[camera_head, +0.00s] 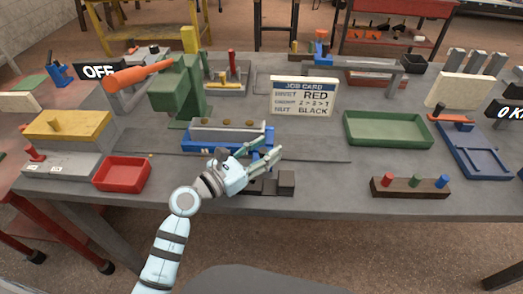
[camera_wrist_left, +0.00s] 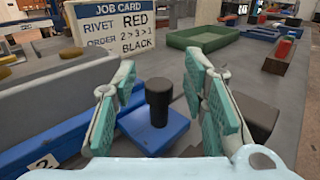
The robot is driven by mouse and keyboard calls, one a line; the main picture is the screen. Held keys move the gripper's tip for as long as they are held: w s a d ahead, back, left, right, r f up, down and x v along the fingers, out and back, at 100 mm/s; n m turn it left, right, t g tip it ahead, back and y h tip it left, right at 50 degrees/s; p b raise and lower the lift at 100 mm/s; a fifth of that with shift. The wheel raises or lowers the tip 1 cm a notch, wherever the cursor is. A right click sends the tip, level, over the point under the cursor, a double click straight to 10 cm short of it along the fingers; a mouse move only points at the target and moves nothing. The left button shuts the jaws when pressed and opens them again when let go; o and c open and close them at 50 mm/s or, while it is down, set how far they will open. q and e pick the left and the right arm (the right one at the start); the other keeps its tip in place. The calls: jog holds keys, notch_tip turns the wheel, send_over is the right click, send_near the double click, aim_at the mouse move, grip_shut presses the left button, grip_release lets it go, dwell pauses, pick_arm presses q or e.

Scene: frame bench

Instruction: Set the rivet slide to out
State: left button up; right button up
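A blue slide plate with a black upright knob (camera_wrist_left: 158,98) shows in the left wrist view. The plate (camera_wrist_left: 150,132) sticks out at the right end of the blue fixture (camera_wrist_left: 60,142), which carries a grey bar. In the head view this fixture (camera_head: 198,141) is at the middle of the bench, partly behind my left gripper (camera_head: 270,155). My left gripper is open, with one finger on each side of the knob and visible gaps to both. It holds nothing. No in or out marking on the slide is readable. My right gripper is not in view.
A job card (camera_head: 303,97) stands behind the fixture. A green tray (camera_head: 388,143) and a brown peg block (camera_head: 410,190) lie to the right. A dark block (camera_head: 285,183) is close to my gripper. A red tray (camera_head: 121,188) and an orange-handled green press (camera_head: 177,92) are left.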

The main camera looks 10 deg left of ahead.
pick_arm(q)
jog(key=v, duration=1.2)
